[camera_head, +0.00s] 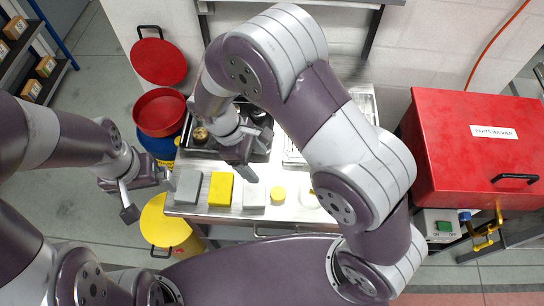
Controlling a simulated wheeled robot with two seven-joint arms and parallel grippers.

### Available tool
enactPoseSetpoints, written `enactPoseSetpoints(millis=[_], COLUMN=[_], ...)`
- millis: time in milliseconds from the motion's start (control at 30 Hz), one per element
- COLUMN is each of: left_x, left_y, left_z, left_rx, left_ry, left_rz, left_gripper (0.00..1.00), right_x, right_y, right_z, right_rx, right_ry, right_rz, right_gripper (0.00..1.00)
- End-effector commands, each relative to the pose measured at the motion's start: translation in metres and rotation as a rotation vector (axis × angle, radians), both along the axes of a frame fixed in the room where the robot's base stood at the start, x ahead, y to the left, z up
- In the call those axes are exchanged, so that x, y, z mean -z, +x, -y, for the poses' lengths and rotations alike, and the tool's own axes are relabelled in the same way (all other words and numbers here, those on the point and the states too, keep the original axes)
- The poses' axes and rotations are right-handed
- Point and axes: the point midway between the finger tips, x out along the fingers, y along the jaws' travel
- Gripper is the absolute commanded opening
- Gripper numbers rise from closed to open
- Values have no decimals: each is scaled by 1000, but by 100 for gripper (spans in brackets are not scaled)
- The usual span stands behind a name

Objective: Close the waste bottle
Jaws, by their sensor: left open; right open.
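A whitish round item (309,198), possibly the waste bottle, stands near the table's front edge, partly hidden by my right arm; I cannot tell whether its mouth is open. My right gripper (252,158) is open and empty, above the table, up and left of the yellow item. My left gripper (149,197) is open and empty, left of the table's left edge and well away from both items.
Grey, yellow (221,189) and white blocks line the table front. A dark tray (262,152) with parts is behind. A red bin (160,112) with its lid raised and a yellow container (163,222) stand left. A red parts washer (475,150) stands right.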

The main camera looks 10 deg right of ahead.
Motion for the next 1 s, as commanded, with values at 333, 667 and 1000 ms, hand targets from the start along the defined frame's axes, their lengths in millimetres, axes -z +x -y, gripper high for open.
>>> enactPoseSetpoints(millis=[333, 667, 1000], left_x=[0, -13, -14], left_y=[-1, 0, 0], left_z=[0, 0, 0], left_rx=[0, 0, 0], left_ry=[0, 0, 0], left_rz=[-1, -1, -1], left_gripper=[100, 100, 100], right_x=[3, 54, 70], right_y=[0, -11, -13], right_z=[0, 21, 26], right_rx=[-9, -8, -7], right_ry=[-5, -5, -2], right_rz=[-4, -5, 0], right_gripper=[76, 76, 76])
